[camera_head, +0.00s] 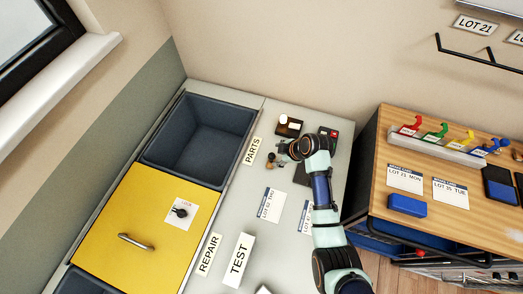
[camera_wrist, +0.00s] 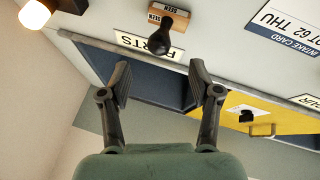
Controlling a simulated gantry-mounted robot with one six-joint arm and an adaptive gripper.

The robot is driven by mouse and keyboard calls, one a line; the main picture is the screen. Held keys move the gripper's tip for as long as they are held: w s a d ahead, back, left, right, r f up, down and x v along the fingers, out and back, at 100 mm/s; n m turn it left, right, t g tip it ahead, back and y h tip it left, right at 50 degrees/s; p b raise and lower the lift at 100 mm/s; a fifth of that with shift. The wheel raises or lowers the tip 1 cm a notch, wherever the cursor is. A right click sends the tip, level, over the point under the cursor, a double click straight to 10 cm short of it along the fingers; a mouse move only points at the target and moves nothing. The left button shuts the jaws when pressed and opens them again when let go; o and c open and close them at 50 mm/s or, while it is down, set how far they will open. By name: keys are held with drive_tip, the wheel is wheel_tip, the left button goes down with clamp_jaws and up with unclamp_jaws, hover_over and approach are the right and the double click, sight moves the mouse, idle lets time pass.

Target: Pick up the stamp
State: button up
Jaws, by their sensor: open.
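The stamp (camera_wrist: 167,28) has a tan block marked "SEEN" and a rounded black handle. In the wrist view it stands at the top centre, just beyond and between my fingertips, next to the PARTS label. My gripper (camera_wrist: 158,80) is open with nothing between its two fingers; a gap shows between it and the stamp. In the head view my gripper (camera_head: 287,151) is over the grey counter, right of the PARTS label. The stamp is small there and I cannot make it out clearly beside the gripper.
A dark bin (camera_head: 205,135) is left of the PARTS label (camera_head: 252,151). A yellow lid (camera_head: 150,225) with a handle is in front of it. A lit lamp (camera_wrist: 35,14) stands near the stamp. An intake card (camera_head: 270,204) lies on the counter. A wooden desk (camera_head: 450,165) is at right.

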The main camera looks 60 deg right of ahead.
sight(274, 157)
drive_tip(key=shift+s+d+f, duration=0.15)
drive_tip(key=shift+f, duration=0.15)
drive_tip(key=shift+b+x, duration=0.5)
drive_tip(key=shift+x, duration=0.5)
drive_tip(key=b+x, duration=0.1)
drive_tip(key=x, duration=0.4)
drive_tip(key=shift+f+b, duration=0.2)
drive_tip(key=shift+b, duration=0.1)
clamp_jaws()
